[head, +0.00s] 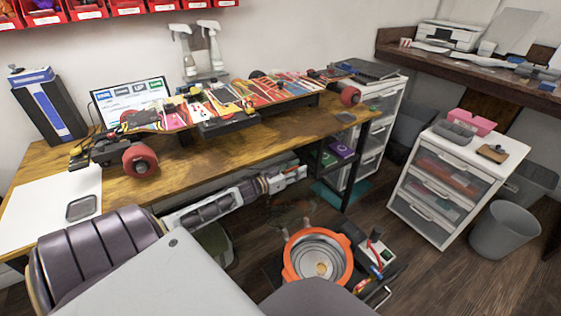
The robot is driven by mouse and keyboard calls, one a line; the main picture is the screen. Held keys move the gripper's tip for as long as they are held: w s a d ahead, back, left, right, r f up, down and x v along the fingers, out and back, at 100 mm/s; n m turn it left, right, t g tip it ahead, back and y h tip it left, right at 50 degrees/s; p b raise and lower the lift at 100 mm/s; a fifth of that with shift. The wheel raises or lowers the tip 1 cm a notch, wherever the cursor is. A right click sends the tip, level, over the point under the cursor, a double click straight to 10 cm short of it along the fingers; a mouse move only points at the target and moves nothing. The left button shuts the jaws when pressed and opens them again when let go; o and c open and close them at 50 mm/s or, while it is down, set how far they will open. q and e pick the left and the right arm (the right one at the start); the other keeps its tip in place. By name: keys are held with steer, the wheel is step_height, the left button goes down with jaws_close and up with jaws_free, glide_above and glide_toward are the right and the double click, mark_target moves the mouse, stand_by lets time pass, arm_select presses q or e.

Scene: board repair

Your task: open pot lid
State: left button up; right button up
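An orange pot (290,262) stands low in the bottom middle of the head view, beyond my grey body panel. Inside its orange rim is a shiny silver round surface with rings and a small pale spot near the middle. I cannot tell whether this surface is a lid or the pot's inside. My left arm reaches from the left below the workbench edge. Its gripper (296,172) is above and left of the pot in the picture, apart from it. Its fingers are too small and side-on to read. My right gripper is not in view.
A wooden workbench (225,152) carries a skateboard, a monitor and spray bottles. A black holder with tools (378,258) is right of the pot. A white drawer cabinet (440,187) and grey bin (503,230) stand farther right. Dark floor (435,270) is clear between them.

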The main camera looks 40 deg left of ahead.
arm_select(q)
steer(key=shift+v, duration=5.9)
